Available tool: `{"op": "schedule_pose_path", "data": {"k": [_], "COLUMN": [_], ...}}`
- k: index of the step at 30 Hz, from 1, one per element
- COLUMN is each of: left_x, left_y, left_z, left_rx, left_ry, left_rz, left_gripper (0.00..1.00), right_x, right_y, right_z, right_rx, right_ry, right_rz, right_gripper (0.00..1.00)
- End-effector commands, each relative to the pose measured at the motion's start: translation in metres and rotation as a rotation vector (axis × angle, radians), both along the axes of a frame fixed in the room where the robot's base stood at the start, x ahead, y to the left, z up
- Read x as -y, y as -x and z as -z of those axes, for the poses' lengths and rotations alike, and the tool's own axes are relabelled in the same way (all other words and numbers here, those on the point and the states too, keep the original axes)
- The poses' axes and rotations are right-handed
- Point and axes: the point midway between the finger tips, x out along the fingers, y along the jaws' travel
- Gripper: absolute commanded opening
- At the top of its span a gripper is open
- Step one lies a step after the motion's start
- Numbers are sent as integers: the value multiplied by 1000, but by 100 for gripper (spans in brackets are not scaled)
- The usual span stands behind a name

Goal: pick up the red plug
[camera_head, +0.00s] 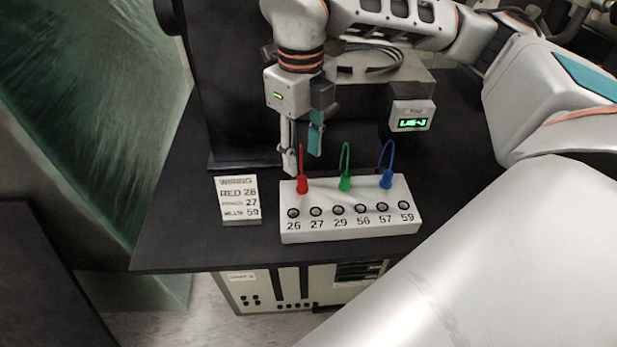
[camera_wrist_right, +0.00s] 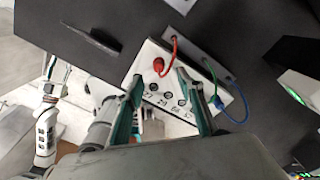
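The red plug (camera_head: 302,186) stands upright at the back left of the white numbered block (camera_head: 350,231), with its red lead looping up. It also shows in the right wrist view (camera_wrist_right: 158,66), just beyond the gap between my fingertips. My right gripper (camera_head: 303,156) is open and empty, pointing down just above and behind the red plug. Its two teal-lined fingers show spread in the right wrist view (camera_wrist_right: 159,75). I see no contact with the plug. My left gripper is not in view.
A green plug (camera_head: 345,183) and a blue plug (camera_head: 387,179) stand to the right on the block, with looped leads. The block's front has a row of numbered sockets. A white wiring card (camera_head: 238,200) lies left. A small display box (camera_head: 411,115) stands behind.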

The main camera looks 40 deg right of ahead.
Motion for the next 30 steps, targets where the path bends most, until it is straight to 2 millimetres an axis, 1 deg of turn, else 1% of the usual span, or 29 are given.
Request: {"op": "schedule_pose_path", "data": {"k": [3, 8, 12, 16, 20, 26, 29, 30], "left_x": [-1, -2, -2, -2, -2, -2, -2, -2], "left_y": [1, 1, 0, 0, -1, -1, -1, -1], "left_z": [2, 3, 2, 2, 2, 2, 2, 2], "left_rx": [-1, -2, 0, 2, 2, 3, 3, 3], "left_ry": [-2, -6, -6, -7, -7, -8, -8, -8], "left_rz": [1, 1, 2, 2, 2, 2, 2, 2], "left_gripper": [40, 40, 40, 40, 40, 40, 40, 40], "right_x": [0, 0, -1, -1, -1, -1, -1, -1], "right_y": [1, 1, 1, 0, 0, 0, 0, 0], "right_z": [15, 30, 50, 67, 73, 73, 73, 73], "right_rx": [-3, -3, -5, -5, -1, -1, -1, -1], "right_ry": [0, 0, 0, -1, -1, -1, -1, -1], "right_rz": [-1, 0, 0, 0, 0, 0, 0, 0], "right_gripper": [38, 38, 38, 38, 38, 38, 15, 4]}}
